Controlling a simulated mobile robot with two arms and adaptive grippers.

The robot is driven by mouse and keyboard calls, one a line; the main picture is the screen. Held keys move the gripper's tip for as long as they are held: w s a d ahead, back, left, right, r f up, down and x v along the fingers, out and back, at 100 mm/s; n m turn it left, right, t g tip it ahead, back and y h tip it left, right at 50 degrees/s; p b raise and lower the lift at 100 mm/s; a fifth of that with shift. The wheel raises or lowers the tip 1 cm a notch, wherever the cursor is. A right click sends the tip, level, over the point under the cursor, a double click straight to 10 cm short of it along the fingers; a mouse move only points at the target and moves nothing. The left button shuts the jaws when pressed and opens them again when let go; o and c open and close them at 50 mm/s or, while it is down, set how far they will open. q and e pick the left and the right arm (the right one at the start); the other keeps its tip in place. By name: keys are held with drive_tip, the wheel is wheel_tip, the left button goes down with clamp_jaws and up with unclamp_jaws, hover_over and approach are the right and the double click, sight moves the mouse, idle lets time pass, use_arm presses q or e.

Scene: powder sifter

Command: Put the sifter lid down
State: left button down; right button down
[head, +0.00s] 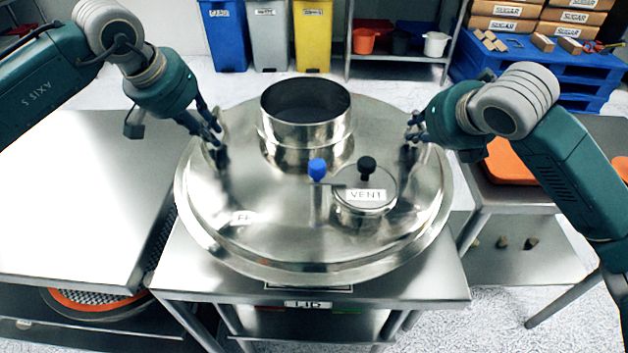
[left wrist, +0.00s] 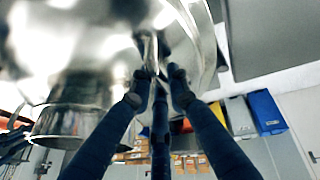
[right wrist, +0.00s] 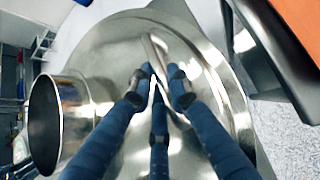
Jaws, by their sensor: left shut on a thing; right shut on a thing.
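The sifter lid (head: 280,235) is a large round steel dome with an open collar (head: 305,125) on top and a small round hatch labelled VENT (head: 365,196). It is over a steel stand (head: 420,285) labelled LID; I cannot tell if it touches the top. My left gripper (head: 216,138) is shut on the lid's left handle, which shows in the left wrist view (left wrist: 150,50). My right gripper (head: 412,132) is shut on the right handle, which shows in the right wrist view (right wrist: 155,50). The lid hides most of the stand's top.
A steel table (head: 80,190) stands close on the left, with an orange-rimmed mesh (head: 95,300) below it. A table with an orange item (head: 510,162) stands on the right. Bins (head: 312,35), a shelf (head: 400,57) and a blue pallet (head: 565,65) are at the back.

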sight(213, 150)
use_arm(q)
drive_tip(key=shift+w+r, duration=0.1)
use_arm(e)
drive_tip(key=shift+w+r, duration=0.1)
drive_tip(key=shift+r, duration=0.1)
